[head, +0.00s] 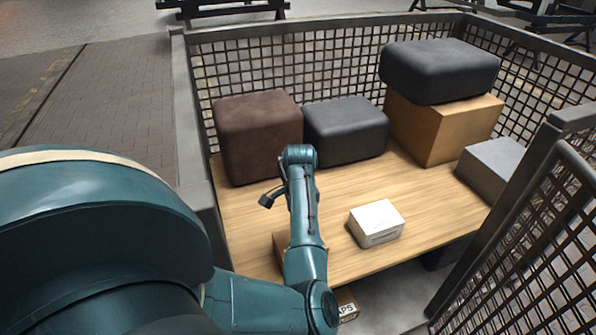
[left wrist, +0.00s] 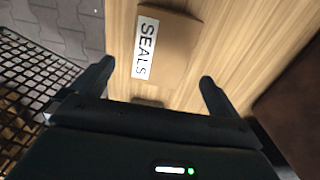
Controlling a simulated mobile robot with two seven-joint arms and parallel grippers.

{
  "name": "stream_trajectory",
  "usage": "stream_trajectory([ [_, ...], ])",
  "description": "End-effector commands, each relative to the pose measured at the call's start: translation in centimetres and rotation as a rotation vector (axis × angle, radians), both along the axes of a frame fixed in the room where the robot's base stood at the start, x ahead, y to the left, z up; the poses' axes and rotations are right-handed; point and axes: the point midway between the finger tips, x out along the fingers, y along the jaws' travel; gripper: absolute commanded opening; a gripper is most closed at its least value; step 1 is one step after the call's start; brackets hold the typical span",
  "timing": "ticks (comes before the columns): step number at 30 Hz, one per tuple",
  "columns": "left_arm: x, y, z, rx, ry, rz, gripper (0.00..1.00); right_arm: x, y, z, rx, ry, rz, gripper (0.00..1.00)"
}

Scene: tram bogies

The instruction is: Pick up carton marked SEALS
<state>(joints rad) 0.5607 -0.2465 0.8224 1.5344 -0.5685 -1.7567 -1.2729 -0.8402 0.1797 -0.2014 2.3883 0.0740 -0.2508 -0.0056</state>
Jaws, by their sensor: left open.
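The brown carton marked SEALS (left wrist: 178,48) lies on the wooden deck, its white label facing up in the left wrist view. My open left gripper (left wrist: 156,75) is above it, with one finger at each side in that view and nothing between them in grip. In the head view, a brown carton edge (head: 279,246) shows beside my left forearm, which hides most of it; its label is not visible there. My left fingers are mostly hidden behind the arm in the head view. My right gripper is not in view.
A white carton (head: 377,222) stands right of my arm. A dark brown block (head: 258,136), a dark grey block (head: 346,131), and a large cardboard box (head: 436,130) with a black block (head: 440,71) on it stand behind. Mesh walls (head: 285,62) enclose the deck. Another carton (head: 347,306) sits low in front.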

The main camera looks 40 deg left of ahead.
Motion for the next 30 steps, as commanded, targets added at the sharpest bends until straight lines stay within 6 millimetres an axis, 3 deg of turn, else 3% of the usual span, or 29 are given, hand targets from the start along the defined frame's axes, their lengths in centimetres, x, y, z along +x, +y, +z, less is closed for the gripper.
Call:
stream_trajectory([
  [3, 0.0, 0.0, -2.9, 0.000, 0.001, 0.000, 1.00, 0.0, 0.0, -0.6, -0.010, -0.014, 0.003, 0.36],
  [7, 0.0, 0.0, -5.0, 0.000, 0.001, 0.000, 1.00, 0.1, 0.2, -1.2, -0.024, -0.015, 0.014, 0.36],
  [14, 0.1, 0.0, -6.7, 0.002, -0.002, 0.000, 1.00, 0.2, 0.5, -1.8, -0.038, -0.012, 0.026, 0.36],
  [24, 0.5, 0.1, -11.2, 0.002, -0.002, 0.001, 1.00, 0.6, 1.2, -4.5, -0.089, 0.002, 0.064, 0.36],
  [30, 0.5, 0.1, -11.4, 0.003, -0.003, 0.002, 1.00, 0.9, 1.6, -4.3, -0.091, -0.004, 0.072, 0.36],
])
